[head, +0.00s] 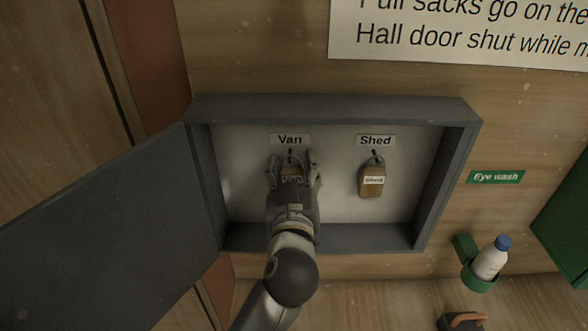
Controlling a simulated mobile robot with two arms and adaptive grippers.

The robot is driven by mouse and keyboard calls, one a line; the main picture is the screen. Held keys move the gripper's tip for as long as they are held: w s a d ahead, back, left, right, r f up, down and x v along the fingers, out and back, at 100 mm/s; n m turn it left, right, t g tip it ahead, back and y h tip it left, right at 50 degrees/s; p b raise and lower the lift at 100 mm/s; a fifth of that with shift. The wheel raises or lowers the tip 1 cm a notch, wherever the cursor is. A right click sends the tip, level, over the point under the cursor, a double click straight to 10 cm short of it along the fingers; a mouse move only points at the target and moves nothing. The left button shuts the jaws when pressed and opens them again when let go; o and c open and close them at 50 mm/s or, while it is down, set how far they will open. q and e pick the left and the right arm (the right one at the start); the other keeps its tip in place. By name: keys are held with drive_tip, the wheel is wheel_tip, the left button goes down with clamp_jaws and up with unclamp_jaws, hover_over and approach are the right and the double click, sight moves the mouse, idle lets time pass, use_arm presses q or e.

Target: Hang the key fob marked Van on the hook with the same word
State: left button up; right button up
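The key fob marked Van (291,174) is a tan tag with a pale label, partly hidden by my gripper. It hangs at the hook (290,153) under the Van label (290,140), inside the open grey key cabinet (340,108). My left gripper (293,162) reaches up from below, with one finger on each side of this fob. The fingers look spread, with small gaps beside the fob. My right gripper is not in view.
A second tan fob (372,184) hangs under the Shed label (375,141). The cabinet door (110,240) stands open at the left. A white bottle with a blue cap (491,260) sits in a green holder (478,284) at the right, below an Eye wash sign (496,177).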

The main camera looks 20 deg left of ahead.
use_arm(q)
drive_tip(key=shift+o, duration=0.7)
drive_tip(key=shift+s, duration=0.15)
drive_tip(key=v, duration=0.7)
